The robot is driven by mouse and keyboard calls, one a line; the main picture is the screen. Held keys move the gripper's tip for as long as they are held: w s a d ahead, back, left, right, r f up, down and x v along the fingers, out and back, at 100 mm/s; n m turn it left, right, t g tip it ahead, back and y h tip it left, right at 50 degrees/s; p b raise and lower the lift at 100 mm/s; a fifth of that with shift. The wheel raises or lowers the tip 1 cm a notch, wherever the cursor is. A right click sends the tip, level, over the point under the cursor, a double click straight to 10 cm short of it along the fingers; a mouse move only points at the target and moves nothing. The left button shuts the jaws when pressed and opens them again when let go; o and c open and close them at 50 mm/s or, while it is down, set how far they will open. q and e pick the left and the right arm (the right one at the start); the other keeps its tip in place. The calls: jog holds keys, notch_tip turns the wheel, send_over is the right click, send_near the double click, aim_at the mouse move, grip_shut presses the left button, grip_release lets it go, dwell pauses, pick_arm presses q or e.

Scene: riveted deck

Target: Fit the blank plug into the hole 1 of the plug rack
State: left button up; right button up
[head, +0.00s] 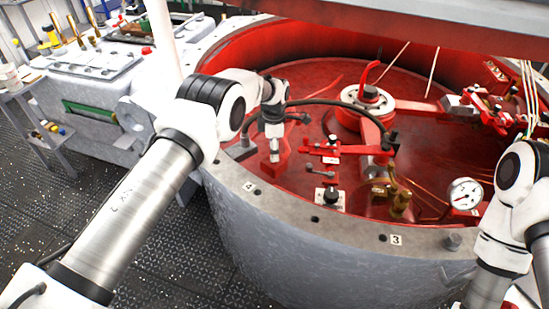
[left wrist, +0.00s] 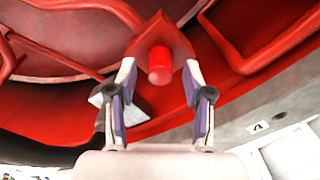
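My left gripper (head: 274,155) points down over the red area just inside the vessel's rim. In the left wrist view its two fingers (left wrist: 159,72) are apart. A short red cylinder (left wrist: 159,65), which looks like a plug, shows between the fingertips with a gap on each side. It stands on a red block (left wrist: 162,34), which also shows below the gripper in the head view (head: 275,170). I cannot tell whether this block is the plug rack, and no hole marked 1 is readable. My right arm enters at the right; its gripper is out of view.
The grey rim (head: 315,219) carries labels 4 and 3 (head: 396,240) and dark holes. Right of the left gripper stand a red valve-like fixture (head: 331,151), a brass fitting (head: 400,201) and a gauge (head: 465,193). A dark hose arches near the gripper. A grey bench is at the left.

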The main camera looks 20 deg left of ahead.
pick_arm(q)
grip_shut()
jog(key=shift+r, duration=0.15)
jog(key=shift+r+p, duration=1.15)
jog(key=shift+r, duration=1)
